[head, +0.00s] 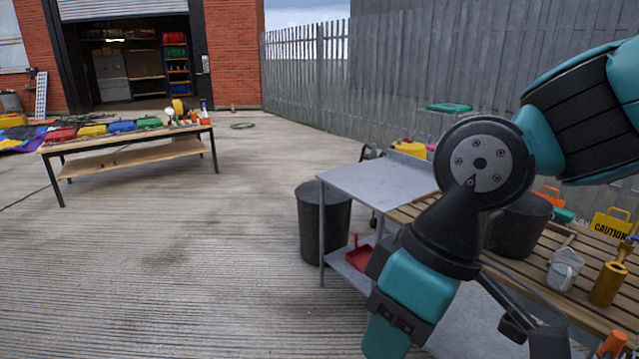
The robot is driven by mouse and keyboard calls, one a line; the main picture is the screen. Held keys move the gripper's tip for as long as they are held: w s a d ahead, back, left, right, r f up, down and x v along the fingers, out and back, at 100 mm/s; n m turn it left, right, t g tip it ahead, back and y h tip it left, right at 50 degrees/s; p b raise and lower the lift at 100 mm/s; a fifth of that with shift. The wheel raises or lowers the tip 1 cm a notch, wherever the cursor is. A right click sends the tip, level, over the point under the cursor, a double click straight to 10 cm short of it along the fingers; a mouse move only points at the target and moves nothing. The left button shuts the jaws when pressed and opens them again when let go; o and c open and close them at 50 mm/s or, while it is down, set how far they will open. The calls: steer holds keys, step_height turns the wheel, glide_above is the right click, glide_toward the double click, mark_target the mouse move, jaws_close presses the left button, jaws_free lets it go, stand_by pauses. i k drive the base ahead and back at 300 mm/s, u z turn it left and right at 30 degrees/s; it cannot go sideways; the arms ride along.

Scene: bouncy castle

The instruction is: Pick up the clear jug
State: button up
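A pale, greyish, see-through-looking jug (565,270) stands on the slatted wooden bench top at the right of the head view. It appears to be the clear jug. Its handle side and contents are too small to tell. My teal and black arm crosses the right half of the view, with its round joint in front of the bench. I cannot make out my gripper's fingertips anywhere in the view. Nothing is seen touching the jug.
A brass-coloured cylinder (608,284) stands close right of the jug. A yellow caution sign (610,226) is behind. A black bin (322,222) stands left of the grey metal table (375,183). A low wooden table (130,158) is far left. The concrete between is clear.

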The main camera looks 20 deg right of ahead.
mark_target(566, 266)
steer(key=z, duration=1)
steer(key=i, duration=0.85)
steer(key=z, duration=0.8)
